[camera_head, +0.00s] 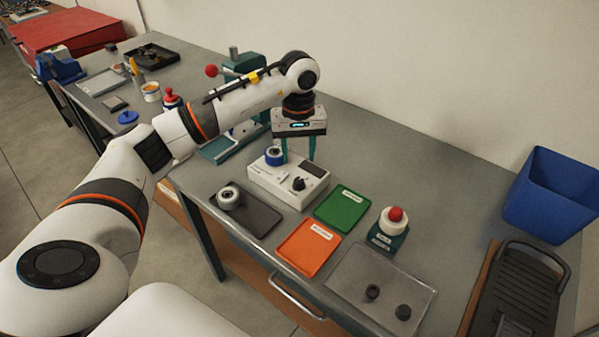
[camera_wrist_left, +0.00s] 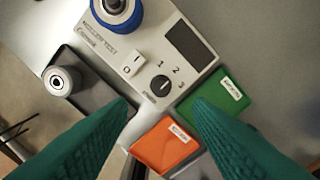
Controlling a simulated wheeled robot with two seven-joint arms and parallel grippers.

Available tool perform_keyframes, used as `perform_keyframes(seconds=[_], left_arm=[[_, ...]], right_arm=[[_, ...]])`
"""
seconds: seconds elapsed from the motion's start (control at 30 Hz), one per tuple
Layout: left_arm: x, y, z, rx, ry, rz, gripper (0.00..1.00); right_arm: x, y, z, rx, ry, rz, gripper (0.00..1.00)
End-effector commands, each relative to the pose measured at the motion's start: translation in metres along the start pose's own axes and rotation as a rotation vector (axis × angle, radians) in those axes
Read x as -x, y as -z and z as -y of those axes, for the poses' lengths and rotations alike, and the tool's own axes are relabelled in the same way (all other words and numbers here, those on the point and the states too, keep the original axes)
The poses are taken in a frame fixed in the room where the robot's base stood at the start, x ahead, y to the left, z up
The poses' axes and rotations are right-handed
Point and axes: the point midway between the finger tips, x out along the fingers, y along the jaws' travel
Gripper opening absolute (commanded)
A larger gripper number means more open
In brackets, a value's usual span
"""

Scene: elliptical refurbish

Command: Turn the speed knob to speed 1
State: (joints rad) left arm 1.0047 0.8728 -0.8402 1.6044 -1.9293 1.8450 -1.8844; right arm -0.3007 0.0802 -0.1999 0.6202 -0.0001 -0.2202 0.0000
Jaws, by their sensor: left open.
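The white test box (camera_head: 265,179) stands on the grey bench. Its black speed knob (camera_head: 298,184) is on the top face, and the knob also shows in the wrist view (camera_wrist_left: 161,85) with the numbers 1, 2 and 3 around it. I cannot tell surely which number the knob points to. My left gripper (camera_head: 298,153) has green fingers pointing down and is open and empty above the box. In the wrist view its fingers (camera_wrist_left: 160,108) are spread on either side below the knob, apart from it. My right gripper is not in view.
A blue-ringed roller (camera_head: 274,156) sits on the box beside a white switch (camera_wrist_left: 133,66). A dark tray with a roller (camera_head: 229,197), orange tray (camera_head: 302,260), green tray (camera_head: 349,212) and red-topped button (camera_head: 395,214) are close by. A blue bin (camera_head: 540,215) stands right.

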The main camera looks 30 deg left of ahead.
Motion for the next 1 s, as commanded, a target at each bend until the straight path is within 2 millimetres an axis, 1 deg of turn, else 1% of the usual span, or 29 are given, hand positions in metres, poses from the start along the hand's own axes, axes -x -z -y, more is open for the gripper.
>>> perform_keyframes(seconds=[0.03, 0.2, 0.3, 0.4, 0.57, 0.83, 1.0], left_arm=[[-0.010, 0.002, -0.001, -0.001, -0.004, -0.005, 0.46], [-0.043, 0.002, 0.000, 0.001, -0.002, -0.006, 0.46], [-0.060, 0.002, 0.000, -0.001, -0.001, -0.005, 0.46], [-0.071, 0.001, 0.001, 0.000, 0.001, -0.004, 0.46], [-0.081, 0.001, 0.001, 0.000, 0.001, -0.002, 0.46], [-0.083, 0.001, 0.001, 0.000, 0.002, -0.001, 0.46], [-0.083, 0.001, 0.001, 0.000, 0.003, -0.001, 0.19]], right_arm=[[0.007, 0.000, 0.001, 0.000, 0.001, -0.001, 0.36], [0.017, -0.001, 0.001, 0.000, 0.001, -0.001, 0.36], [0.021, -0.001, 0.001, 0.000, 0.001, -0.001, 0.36], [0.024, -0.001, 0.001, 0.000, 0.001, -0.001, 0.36], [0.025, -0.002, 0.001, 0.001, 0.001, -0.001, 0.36], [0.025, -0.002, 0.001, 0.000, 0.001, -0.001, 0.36], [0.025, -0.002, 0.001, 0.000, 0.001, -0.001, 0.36]])
